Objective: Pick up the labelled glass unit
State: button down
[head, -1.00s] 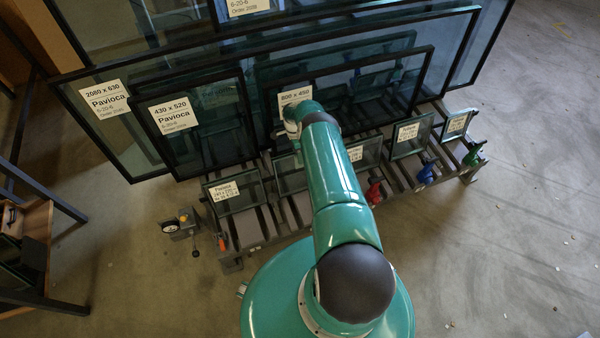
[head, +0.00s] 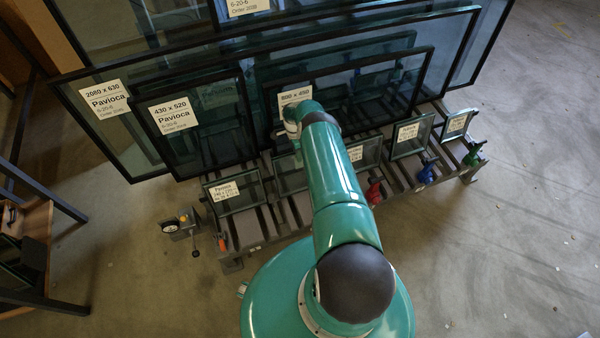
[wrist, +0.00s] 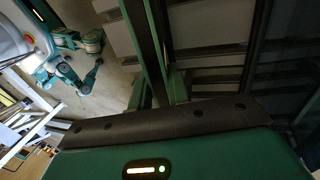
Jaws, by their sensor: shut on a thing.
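Several labelled, dark-framed glass units lean on the rack. One with a white size label (head: 295,95) stands right behind my gripper (head: 292,128), and a smaller glass pane (head: 291,176) stands just below it. My gripper is at the front of this group, and my arm hides most of it. In the wrist view a green-edged glass unit (wrist: 150,50) rises from the dark bar of my gripper. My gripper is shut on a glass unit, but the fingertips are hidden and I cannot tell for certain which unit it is.
Other labelled units include a 430 x 520 one (head: 203,140), a wide 2080 x 630 one (head: 140,150) and small ones (head: 235,205) (head: 411,147) at the front. Red (head: 374,191), blue (head: 426,172) and green (head: 473,154) clamps line the rack's front.

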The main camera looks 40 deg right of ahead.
jog(key=shift+w+r, duration=0.1)
jog(key=shift+r, duration=0.05)
dwell(0.8)
jog(key=shift+d+r, duration=0.1)
jog(key=shift+r, duration=0.1)
notch_tip(320, 180, up, 8)
jog(key=shift+r, duration=0.75)
